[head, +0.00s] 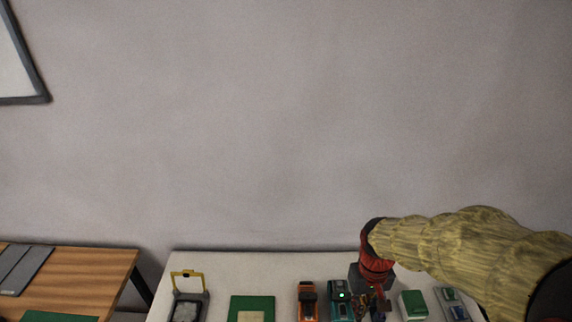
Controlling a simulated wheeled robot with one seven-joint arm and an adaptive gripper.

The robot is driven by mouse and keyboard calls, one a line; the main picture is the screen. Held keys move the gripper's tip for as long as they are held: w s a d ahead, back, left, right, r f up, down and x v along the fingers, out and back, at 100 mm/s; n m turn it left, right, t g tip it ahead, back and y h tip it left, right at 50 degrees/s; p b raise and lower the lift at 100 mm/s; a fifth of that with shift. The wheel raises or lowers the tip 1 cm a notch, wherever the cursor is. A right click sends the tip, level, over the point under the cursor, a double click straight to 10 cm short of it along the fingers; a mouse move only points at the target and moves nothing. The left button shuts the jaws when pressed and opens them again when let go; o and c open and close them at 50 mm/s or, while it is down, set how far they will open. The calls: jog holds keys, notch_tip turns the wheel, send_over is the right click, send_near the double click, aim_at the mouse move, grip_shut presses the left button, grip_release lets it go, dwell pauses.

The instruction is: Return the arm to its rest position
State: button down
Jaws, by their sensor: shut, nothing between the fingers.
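My arm, in a yellowish fabric cover, reaches in from the right edge of the head view. It ends in a red and black wrist section above the white table (222,268). My gripper (378,306) points down at the table, near the bottom edge of the picture. It is shut and empty. It is small and partly dark here, and its fingertips are hard to make out. A teal device with a green light (341,296) stands just left of it.
An orange device (307,301), a green board with a beige patch (250,309) and a dark case with a yellow frame (188,300) stand to the left. A green and white box (413,305) and a grey-green device (452,303) stand to the right. A wooden table (95,270) is at far left.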

jog(key=s+r+t+b, duration=0.2)
jog(key=s+r+t, duration=0.1)
jog(key=r, duration=0.4)
jog(key=s+r+m+t+b, duration=0.1)
jog(key=s+r+t+b, duration=0.2)
jog(key=s+r, duration=0.3)
jog(key=shift+r, duration=0.55)
jog(key=shift+s+r, duration=0.1)
jog(key=n+g+p, duration=0.5)
jog(key=n+p, duration=0.1)
jog(key=p, duration=0.7)
send_near(343, 306)
jog(key=shift+w+f+b, duration=0.2)
jog(key=shift+f+b, duration=1.9)
jog(key=shift+f, duration=0.65)
